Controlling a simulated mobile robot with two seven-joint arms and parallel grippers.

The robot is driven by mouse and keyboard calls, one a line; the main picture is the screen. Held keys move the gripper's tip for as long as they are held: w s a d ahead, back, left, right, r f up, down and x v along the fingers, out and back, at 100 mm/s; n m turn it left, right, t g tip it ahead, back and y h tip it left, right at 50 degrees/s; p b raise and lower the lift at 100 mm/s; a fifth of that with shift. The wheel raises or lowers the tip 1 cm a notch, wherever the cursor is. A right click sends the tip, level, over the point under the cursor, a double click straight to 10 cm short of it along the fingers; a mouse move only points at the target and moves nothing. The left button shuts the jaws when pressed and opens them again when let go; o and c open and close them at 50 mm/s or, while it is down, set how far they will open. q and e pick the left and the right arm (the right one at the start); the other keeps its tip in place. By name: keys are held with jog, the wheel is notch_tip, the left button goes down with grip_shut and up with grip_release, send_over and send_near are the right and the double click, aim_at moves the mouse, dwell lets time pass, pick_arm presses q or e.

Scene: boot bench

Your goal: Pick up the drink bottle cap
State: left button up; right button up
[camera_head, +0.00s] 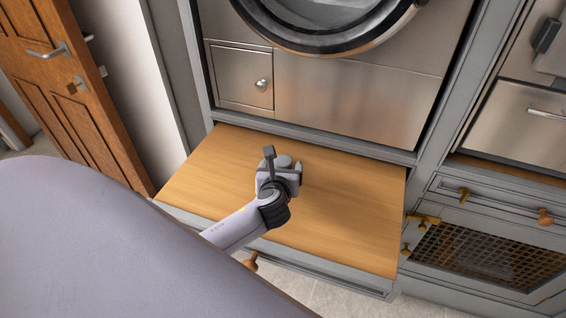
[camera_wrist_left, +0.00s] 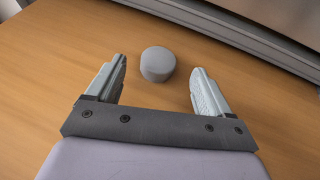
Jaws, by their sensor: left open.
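The drink bottle cap (camera_wrist_left: 157,64) is a small grey round piece on the wooden pull-out shelf (camera_head: 340,205). In the left wrist view it lies just beyond my left gripper (camera_wrist_left: 158,82), roughly in line with the gap between the two fingers. The fingers are apart and nothing is between them. In the head view my left gripper (camera_head: 283,164) is over the middle of the shelf, and a bit of the grey cap (camera_head: 284,160) shows at its far side, mostly hidden. My right gripper is not in view.
A steel front panel with a small knobbed door (camera_head: 240,78) and a round machine door (camera_head: 325,25) stand behind the shelf. A cabinet with a mesh front (camera_head: 465,250) is at the right. The shelf around the cap is clear.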

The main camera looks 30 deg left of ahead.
aim_at(283, 163)
pick_arm(q)
jog(key=shift+f+b+x, duration=0.25)
jog(key=shift+b+x, duration=0.2)
jog(key=shift+x, duration=1.75)
jog(key=shift+s, duration=0.15)
jog(key=c, duration=1.1)
